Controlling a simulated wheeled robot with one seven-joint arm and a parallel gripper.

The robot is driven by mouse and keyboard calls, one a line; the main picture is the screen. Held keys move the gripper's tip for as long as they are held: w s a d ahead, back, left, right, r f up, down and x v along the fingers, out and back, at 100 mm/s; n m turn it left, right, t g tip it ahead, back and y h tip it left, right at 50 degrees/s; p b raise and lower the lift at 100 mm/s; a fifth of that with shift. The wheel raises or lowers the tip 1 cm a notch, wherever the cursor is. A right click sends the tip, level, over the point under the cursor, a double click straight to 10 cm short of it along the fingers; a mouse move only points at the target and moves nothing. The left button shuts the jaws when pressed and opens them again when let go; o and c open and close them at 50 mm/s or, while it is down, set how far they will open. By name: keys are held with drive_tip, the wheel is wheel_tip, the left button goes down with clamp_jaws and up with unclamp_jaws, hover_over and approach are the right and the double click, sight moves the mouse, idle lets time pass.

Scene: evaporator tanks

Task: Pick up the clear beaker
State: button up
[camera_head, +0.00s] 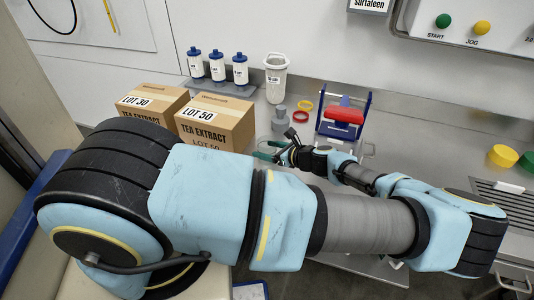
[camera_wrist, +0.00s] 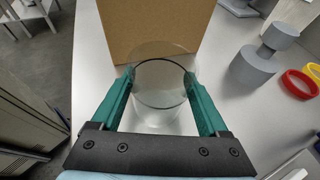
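The clear beaker (camera_wrist: 160,98) shows in the wrist view, see-through with a dark rim line, in front of a brown cardboard box. My gripper (camera_wrist: 160,77) has its two green fingers on the left and right sides of the beaker, close to its wall. I cannot tell whether the fingers press on the glass or leave a small gap. In the head view, my gripper (camera_head: 268,151) is low over the counter beside the boxes, partly behind my arm. I cannot make out the beaker there.
The box labelled LOT 50 (camera_head: 214,122) stands left of my gripper, next to the LOT 30 box (camera_head: 150,101). A grey weight-like piece (camera_wrist: 257,66), a red ring (camera_wrist: 298,85) and a yellow ring (camera_head: 305,104) lie nearby. A blue rack with a red piece (camera_head: 343,115) stands further right.

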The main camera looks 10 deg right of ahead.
drive_tip(key=c, duration=0.9)
drive_tip(key=shift+o, duration=0.2)
drive_tip(key=shift+d+r+b, duration=0.1)
drive_tip(key=shift+d+b, duration=0.05)
drive_tip(key=shift+b, duration=0.15)
